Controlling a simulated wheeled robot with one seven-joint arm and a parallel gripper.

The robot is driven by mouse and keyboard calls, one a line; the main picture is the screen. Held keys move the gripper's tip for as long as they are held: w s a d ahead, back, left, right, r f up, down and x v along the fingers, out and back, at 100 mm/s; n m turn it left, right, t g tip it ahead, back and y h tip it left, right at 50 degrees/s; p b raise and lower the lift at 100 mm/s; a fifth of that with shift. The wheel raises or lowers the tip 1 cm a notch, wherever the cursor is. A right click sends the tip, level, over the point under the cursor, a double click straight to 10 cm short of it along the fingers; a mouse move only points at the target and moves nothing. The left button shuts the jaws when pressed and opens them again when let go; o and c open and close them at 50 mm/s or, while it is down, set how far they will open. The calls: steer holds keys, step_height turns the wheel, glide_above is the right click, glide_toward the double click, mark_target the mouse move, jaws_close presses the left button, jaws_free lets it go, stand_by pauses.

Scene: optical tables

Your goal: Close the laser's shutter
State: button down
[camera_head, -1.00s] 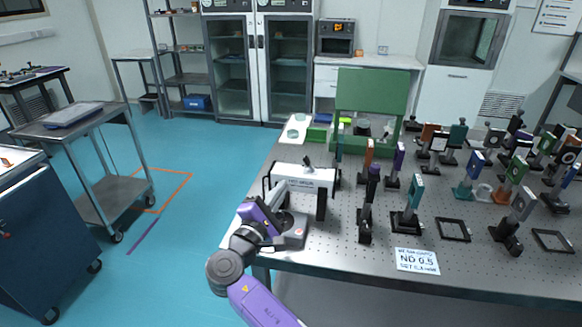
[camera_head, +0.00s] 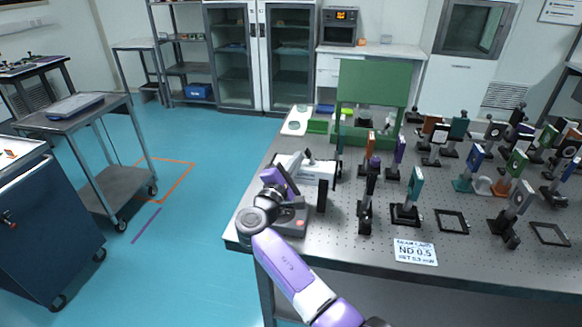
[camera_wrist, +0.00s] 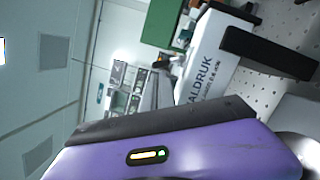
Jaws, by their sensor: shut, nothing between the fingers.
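The laser (camera_head: 318,172) is a white box on dark supports near the left end of the optical table (camera_head: 345,240). A small dark part (camera_head: 308,155) stands on its top; I cannot tell whether it is the shutter or how it is set. In the wrist view the laser's white side (camera_wrist: 212,55) shows dark lettering ending in "ALDRUK". My gripper (camera_head: 291,180), purple and dark, is at the laser's near left end and covers part of it. It is shut and empty. I cannot tell whether it touches the laser. The fingertips are not clear in the wrist view.
A grey box (camera_head: 293,222) sits below my gripper at the table corner. A green panel (camera_head: 372,85) rises behind. A "ND 0.5" card (camera_head: 415,252) lies in front.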

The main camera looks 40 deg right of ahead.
steer(key=shift+w+d, duration=0.15)
steer(key=shift+d, duration=0.1)
